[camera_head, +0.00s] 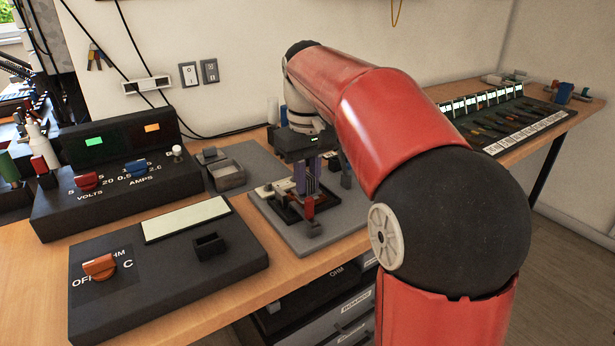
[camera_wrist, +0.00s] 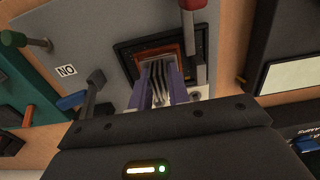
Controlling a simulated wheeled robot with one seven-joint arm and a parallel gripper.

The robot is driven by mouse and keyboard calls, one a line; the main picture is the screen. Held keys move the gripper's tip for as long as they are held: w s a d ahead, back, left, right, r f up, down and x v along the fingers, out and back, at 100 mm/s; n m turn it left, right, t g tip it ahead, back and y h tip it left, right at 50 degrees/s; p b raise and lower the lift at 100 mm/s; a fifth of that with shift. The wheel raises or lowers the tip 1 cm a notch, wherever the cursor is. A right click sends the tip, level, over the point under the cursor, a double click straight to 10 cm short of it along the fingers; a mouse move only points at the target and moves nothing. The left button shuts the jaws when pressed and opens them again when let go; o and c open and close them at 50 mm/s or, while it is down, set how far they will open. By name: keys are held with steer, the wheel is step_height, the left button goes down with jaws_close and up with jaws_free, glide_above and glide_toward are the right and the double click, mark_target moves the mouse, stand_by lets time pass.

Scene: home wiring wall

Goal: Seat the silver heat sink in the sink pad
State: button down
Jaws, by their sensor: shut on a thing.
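The silver heat sink (camera_wrist: 158,76), a finned block, is between the purple fingers of my gripper (camera_wrist: 161,88) in the wrist view, and the gripper is shut on it. Just beyond it is a black square frame with an orange-brown inner edge (camera_wrist: 143,51), apparently the sink pad. The heat sink overlaps this frame in the picture; I cannot tell whether it touches the pad. In the head view my gripper (camera_head: 307,182) points down over the grey fixture plate (camera_head: 296,236). The heat sink's lower end is hard to make out there.
A red-handled post (camera_wrist: 192,45) stands close beside the frame, and a blue-handled lever (camera_wrist: 75,99) is on the other side. A grey open tray (camera_head: 227,176) and a black meter box (camera_head: 165,262) lie left of the fixture. A tool rack (camera_head: 505,120) is at right.

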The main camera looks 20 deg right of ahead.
mark_target(308, 176)
steer(key=shift+f, duration=0.4)
steer(key=c, duration=1.3)
jaws_free()
steer(key=shift+o, duration=0.2)
step_height(308, 176, up, 8)
steer(key=shift+f, duration=0.1)
steer(key=shift+s, duration=0.1)
